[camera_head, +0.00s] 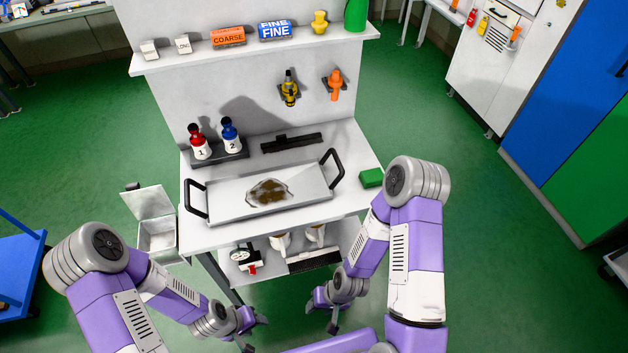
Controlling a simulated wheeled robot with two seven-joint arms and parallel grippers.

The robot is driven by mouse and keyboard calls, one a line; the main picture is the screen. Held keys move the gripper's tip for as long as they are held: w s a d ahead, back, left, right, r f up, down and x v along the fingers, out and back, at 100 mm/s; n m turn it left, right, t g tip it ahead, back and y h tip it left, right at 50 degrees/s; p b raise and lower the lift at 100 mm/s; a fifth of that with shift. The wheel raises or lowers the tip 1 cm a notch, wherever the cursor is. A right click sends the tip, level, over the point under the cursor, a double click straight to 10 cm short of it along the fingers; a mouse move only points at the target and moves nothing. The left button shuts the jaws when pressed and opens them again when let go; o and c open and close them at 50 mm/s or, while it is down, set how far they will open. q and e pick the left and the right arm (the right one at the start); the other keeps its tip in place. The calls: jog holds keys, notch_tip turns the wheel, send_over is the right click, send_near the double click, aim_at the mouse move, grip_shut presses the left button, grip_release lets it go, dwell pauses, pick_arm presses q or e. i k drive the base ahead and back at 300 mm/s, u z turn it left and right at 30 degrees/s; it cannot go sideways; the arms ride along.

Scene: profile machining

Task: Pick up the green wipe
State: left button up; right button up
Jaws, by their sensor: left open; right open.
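A small green block (371,178), which looks like the green wipe, lies on the right end of the white workbench top (215,233), just right of the tray's right handle. My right gripper (326,311) is open and empty, low in front of the bench and below the height of its top. My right arm rises close to the green block in the picture. My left gripper (252,324) is open and empty, also low in front of the bench, left of the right gripper.
A metal tray (225,206) with black handles and a brown stain sits mid-bench. An open metal bin (157,236) is at left. A lower shelf (268,272) holds tools. Green floor is free at right.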

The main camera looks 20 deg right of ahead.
aim_at(371, 178)
jog(key=k, duration=0.5)
jog(key=z, duration=2.05)
jog(key=i, duration=1.6)
jog(key=u, duration=1.05)
